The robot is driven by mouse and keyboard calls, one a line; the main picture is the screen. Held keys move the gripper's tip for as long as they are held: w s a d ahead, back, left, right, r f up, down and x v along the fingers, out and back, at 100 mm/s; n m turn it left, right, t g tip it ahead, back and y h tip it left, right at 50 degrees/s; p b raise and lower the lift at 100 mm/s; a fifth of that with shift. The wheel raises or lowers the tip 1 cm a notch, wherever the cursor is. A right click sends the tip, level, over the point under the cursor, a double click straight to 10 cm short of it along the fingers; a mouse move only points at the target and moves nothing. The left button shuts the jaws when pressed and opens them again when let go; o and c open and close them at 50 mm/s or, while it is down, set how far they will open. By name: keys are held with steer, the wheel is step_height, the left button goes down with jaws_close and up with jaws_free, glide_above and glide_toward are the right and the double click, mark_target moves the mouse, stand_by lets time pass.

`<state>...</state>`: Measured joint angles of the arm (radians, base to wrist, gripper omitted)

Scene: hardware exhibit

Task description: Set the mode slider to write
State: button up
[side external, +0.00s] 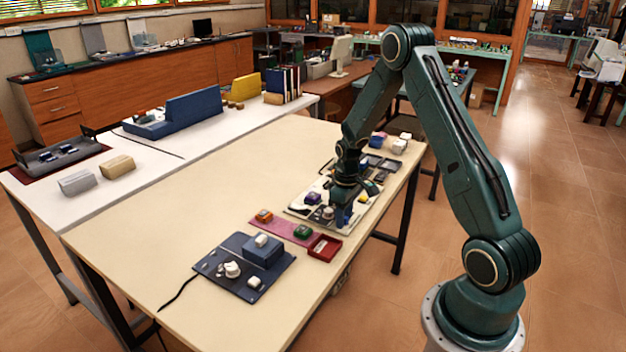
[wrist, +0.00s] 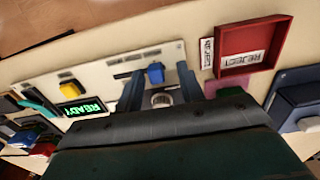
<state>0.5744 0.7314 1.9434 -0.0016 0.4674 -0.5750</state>
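A pale control panel (wrist: 110,68) lies on the table and also shows in the side view (side external: 299,211). A blue slider knob (wrist: 155,72) stands at a dark slot in it; a yellow knob (wrist: 70,88) is further left. The panel's small print is unreadable, so I cannot tell which knob is the mode slider or where "write" is. My gripper (wrist: 160,76) is open, its two fingers apart on either side of the blue knob in the wrist view. Contact is not visible. In the side view my gripper (side external: 345,192) is low over the panel, hiding part of it.
A red tray marked REJECT (wrist: 222,67) is right of the panel in the wrist view. A lit READY display (wrist: 82,108) is on its left. In the side view a dark blue mat (side external: 222,276) with several parts lies nearer. The table's left middle (side external: 215,195) is clear.

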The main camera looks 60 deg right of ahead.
step_height(320, 180, up, 14)
stand_by(0.8)
steer(key=shift+f, duration=0.1)
steer(key=s+a+r+t, duration=0.1)
steer(key=s+a+r, duration=0.2)
steer(key=a+r, duration=0.35)
steer(key=s+a+r+t, duration=0.1)
steer(key=s+a+r, duration=0.2)
steer(key=a+r, duration=0.35)
steer(key=s+a+r+t, duration=0.3)
steer(key=s+a, duration=0.7)
steer(key=s, duration=0.2)
steer(key=shift+s+a+t, duration=0.25)
steer(key=shift+s+t, duration=0.05)
